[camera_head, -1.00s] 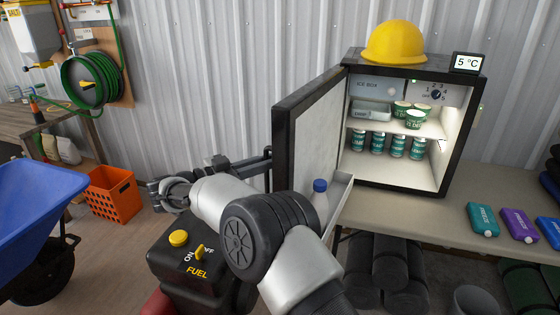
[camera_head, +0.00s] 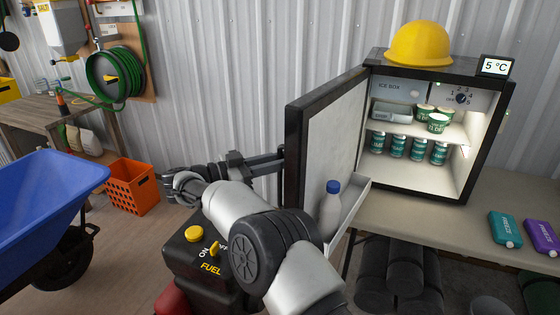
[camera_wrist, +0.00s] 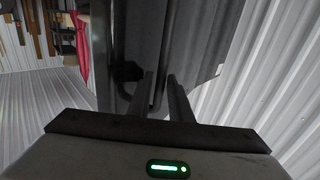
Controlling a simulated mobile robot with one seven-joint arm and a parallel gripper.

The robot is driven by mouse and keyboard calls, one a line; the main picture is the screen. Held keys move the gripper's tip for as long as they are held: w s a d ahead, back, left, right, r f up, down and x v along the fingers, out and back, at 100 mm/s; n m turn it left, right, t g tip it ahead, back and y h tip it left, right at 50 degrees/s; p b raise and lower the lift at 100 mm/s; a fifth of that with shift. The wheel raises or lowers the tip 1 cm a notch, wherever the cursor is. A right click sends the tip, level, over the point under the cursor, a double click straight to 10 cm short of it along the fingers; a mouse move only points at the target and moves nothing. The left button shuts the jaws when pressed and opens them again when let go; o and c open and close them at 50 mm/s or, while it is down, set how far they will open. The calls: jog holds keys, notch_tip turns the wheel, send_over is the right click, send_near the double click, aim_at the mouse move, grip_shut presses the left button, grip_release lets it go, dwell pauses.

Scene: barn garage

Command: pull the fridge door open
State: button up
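The small black fridge (camera_head: 452,188) stands on the bench with its door (camera_head: 333,140) swung wide open to the left. The door's pale inner side and its shelf with a white, blue-capped bottle (camera_head: 331,208) face me. My gripper (camera_head: 282,160) is at the outer side of the door, near its free edge; the door partly hides the fingertips. In the wrist view, my gripper (camera_wrist: 160,80) has its two fingers on either side of a dark upright handle bar (camera_wrist: 166,55), seemingly closed on it. The dark door face (camera_wrist: 200,40) lies behind.
A yellow hard hat (camera_head: 419,44) and a temperature display (camera_head: 496,66) sit on the fridge. Cans and tubs stand inside. A fuel can (camera_head: 192,262) is below my arm. A blue wheelbarrow (camera_head: 45,195) and an orange crate (camera_head: 132,187) stand at left.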

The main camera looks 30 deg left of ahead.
jog(key=v, duration=0.7)
jog(key=shift+s, duration=0.25)
jog(key=shift+a, duration=0.1)
dwell(0.4)
